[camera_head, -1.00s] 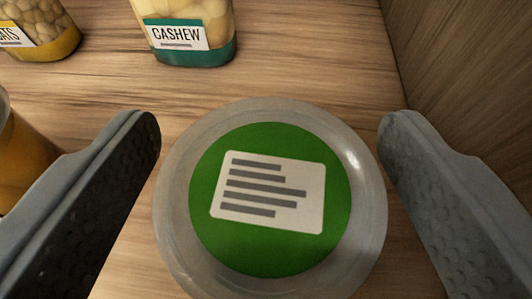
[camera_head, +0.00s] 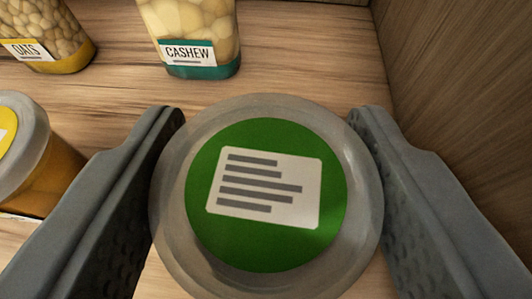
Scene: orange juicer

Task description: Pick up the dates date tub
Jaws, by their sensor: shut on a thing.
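A round tub with a clear lid and a green label (camera_head: 265,255) fills the lower middle of the view, seen from above. Its label carries a white patch with grey lines, and no name can be read, so I cannot tell from the lid that it holds dates. My gripper (camera_head: 268,125) is shut on this tub, one grey finger against its left side and one against its right. The tub's sides and underside are hidden below the lid.
A cashew jar (camera_head: 195,30) with a teal base stands behind the tub. An oats jar (camera_head: 45,30) is at the back left. A yellow-labelled tub (camera_head: 30,165) stands close left of my left finger. A wooden wall (camera_head: 470,80) rises on the right. Bare wooden shelf (camera_head: 290,60) lies behind.

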